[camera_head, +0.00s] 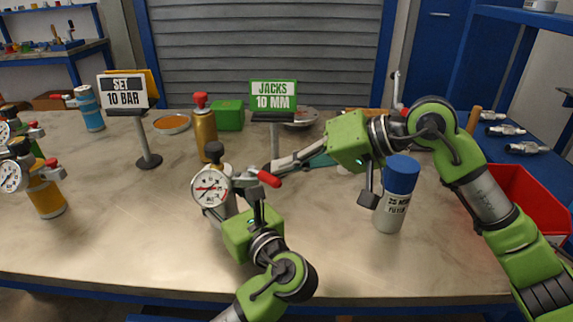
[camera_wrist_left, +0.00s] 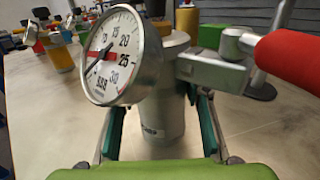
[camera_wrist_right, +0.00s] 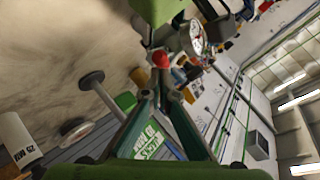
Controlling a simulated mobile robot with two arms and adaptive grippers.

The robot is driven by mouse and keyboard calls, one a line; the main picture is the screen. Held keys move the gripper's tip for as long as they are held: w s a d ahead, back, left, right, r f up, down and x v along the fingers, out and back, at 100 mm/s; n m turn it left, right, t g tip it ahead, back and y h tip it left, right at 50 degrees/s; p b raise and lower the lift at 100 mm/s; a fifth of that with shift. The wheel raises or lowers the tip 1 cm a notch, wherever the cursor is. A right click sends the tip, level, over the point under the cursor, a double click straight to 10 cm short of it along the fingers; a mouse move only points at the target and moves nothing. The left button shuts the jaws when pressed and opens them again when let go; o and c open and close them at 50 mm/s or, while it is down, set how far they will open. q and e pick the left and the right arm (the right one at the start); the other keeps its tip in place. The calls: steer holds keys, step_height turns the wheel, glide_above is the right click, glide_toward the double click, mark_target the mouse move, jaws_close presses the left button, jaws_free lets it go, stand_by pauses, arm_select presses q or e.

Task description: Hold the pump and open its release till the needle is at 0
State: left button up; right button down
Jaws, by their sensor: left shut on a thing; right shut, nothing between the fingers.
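The pump (camera_head: 230,207) is a silver cylinder with a black knob on top. My left gripper (camera_wrist_left: 160,115) is shut around the pump's body. My right gripper (camera_head: 278,166) is shut and empty, its tips close to the red grip (camera_wrist_right: 160,58); whether they touch is unclear.
A blue-capped can (camera_head: 390,208) stands below my right gripper. A gold-bodied gauge pump (camera_head: 46,197) is at left, a red bin (camera_head: 520,195) at right. The front left table is clear.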

mark_target(271, 177)
steer(key=shift+s, duration=0.2)
steer(key=shift+s+a+m+t+h, duration=0.3)
steer(key=shift+s+a+m+t, duration=0.15)
steer(key=shift+s+m+t, duration=0.25)
steer(key=shift+s+a, duration=0.7)
steer(key=shift+s, duration=0.1)
steer(key=shift+s+a, duration=0.45)
steer(key=shift+a, duration=0.4)
steer(key=shift+w, duration=0.1)
